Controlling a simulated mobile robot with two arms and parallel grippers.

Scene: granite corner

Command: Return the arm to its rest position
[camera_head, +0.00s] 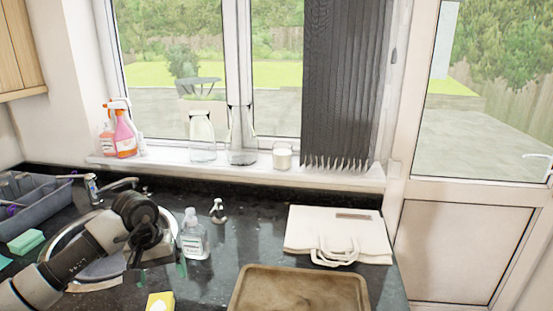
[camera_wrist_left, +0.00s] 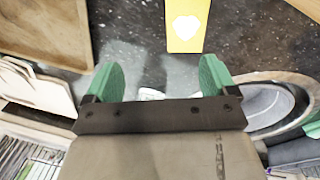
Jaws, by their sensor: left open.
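My left arm comes in from the left over the round sink (camera_head: 97,268). Its gripper (camera_head: 156,274) hangs above the dark granite counter beside the sink, with its green fingers pointing down. In the left wrist view, the same gripper (camera_wrist_left: 160,78) has its green fingers wide apart, with counter showing between them and nothing held. A yellow packet (camera_head: 160,301) lies on the counter just in front of the gripper. It also shows in the left wrist view (camera_wrist_left: 187,25), beyond the fingertips and apart from them. My right gripper is in neither view.
A clear pump bottle (camera_head: 193,238) stands close right of the gripper. A grey bin (camera_head: 40,205) and green sponge (camera_head: 26,241) are at left. Bottles and glass jars line the windowsill (camera_head: 320,177).

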